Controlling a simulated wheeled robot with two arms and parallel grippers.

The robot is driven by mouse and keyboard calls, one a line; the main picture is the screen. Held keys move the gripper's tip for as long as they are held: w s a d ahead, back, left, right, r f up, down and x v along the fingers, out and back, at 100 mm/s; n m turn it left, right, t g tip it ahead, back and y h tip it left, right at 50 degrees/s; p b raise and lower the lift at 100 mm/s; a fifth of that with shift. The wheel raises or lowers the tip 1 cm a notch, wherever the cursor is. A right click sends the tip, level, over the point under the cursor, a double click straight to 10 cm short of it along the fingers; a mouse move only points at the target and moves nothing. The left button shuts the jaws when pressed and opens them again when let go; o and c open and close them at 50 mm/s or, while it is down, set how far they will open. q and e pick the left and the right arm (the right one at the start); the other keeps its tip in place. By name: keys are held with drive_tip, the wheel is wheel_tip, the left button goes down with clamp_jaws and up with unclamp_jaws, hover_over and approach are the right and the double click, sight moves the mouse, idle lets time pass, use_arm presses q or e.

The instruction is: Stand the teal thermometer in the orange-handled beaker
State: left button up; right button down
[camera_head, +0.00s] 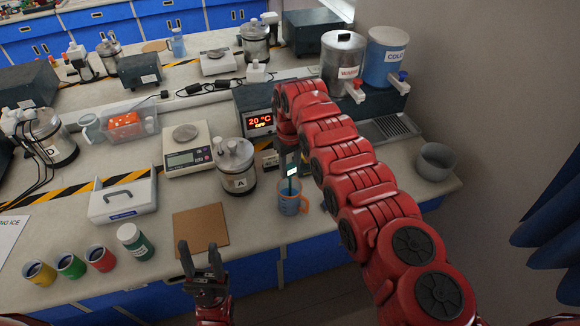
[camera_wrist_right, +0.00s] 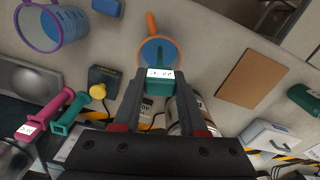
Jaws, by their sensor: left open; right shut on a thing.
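The orange-handled beaker (camera_head: 291,207) stands upright near the bench's front edge, with blue showing inside. It also shows in the right wrist view (camera_wrist_right: 151,24). My right gripper (camera_wrist_right: 163,128) is shut on the head of the teal thermometer (camera_wrist_right: 160,86), above the beaker. The thermometer (camera_head: 293,172) looks roughly upright in the head view, and its dark stem points down at the beaker's mouth. I cannot tell how deep the tip is. My right arm hides part of the gripper in the head view. My left gripper (camera_head: 201,258) is open and empty by a brown board's front edge.
A silver vessel marked A (camera_head: 236,172) stands just left of the beaker. The brown board (camera_head: 201,228) lies further left. A purple-rimmed beaker (camera_wrist_right: 52,30), a pink object (camera_wrist_right: 47,114) and a teal object (camera_wrist_right: 70,113) show in the wrist view. A grey bowl (camera_head: 435,161) stands right.

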drive_tip(key=shift+c, duration=1.9)
unclamp_jaws()
drive_tip(key=shift+r, duration=0.1)
wheel_tip(320, 180, up, 8)
drive_tip(key=b, duration=0.3)
drive_tip(key=shift+a+r, duration=0.1)
drive_tip(key=shift+r, duration=0.05)
wheel_tip(320, 180, up, 9)
drive_tip(key=p, duration=0.8)
